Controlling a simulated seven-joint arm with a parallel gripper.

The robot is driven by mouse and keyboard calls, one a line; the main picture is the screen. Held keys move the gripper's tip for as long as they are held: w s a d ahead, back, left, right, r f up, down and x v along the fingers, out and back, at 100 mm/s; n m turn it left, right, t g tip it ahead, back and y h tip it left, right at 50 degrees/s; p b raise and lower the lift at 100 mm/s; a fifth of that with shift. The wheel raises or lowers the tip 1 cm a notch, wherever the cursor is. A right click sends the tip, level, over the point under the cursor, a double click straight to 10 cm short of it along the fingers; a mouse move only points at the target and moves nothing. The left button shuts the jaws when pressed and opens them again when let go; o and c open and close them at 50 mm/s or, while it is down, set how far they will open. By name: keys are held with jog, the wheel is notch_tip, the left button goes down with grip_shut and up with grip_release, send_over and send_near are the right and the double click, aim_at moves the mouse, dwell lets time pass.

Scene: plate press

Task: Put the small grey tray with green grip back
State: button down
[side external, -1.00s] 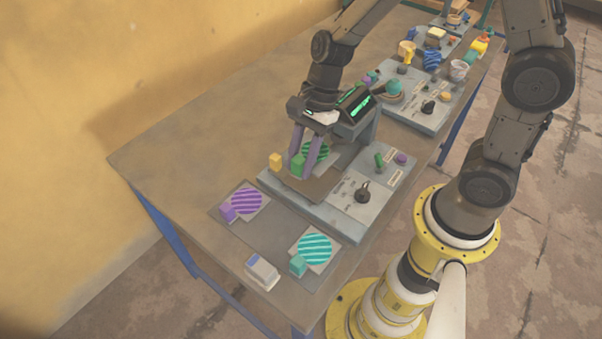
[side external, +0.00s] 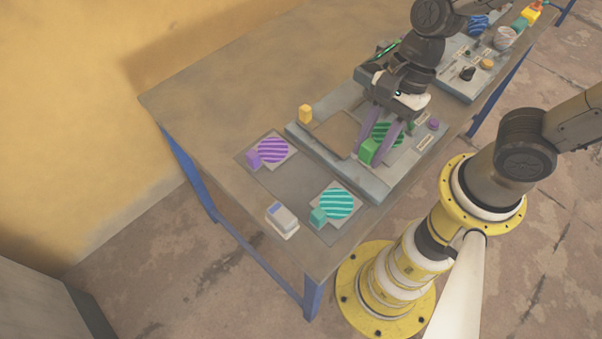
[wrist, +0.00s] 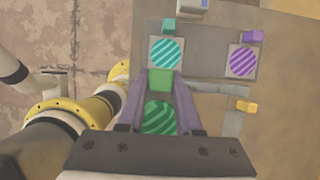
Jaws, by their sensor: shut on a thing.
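My gripper (side external: 386,132) is shut on the green grip (side external: 367,151) of the small tray, whose plate carries a dark green striped disc (side external: 386,132). In the wrist view the green grip (wrist: 159,81) sits between the two purple fingers, with the striped disc (wrist: 158,117) behind it. The tray is over the right part of the grey press base (side external: 374,188); I cannot tell whether it touches. A flat dark mat (side external: 274,184) at the near end of the table holds a purple-striped tray (side external: 287,158) and a teal-striped tray (side external: 348,208).
A grey and blue block (side external: 282,219) stands at the mat's near edge. A yellow block (side external: 305,114) stands at the press base's far left. Another grey station (side external: 470,66) with knobs lies behind. The table along the wall (side external: 230,110) is clear.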

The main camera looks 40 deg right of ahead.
jog(key=w+a+f, duration=0.4)
jog(key=w+a, duration=0.1)
jog(key=w, duration=0.2)
send_near(286, 191)
jog(key=shift+s+a+f, duration=0.35)
jog(key=shift+a+f, duration=0.4)
jog(key=shift+a, duration=0.1)
jog(key=shift+w+a+f, duration=0.1)
jog(key=shift+w+f, duration=0.05)
jog(key=shift+f, duration=0.15)
jog(key=shift+w+a+f, duration=0.1)
jog(key=shift+f, duration=0.75)
jog(key=shift+w+a+f, duration=0.1)
jog(key=shift+f, duration=0.8)
jog(key=shift+f, duration=0.1)
jog(key=c, duration=0.6)
grip_release()
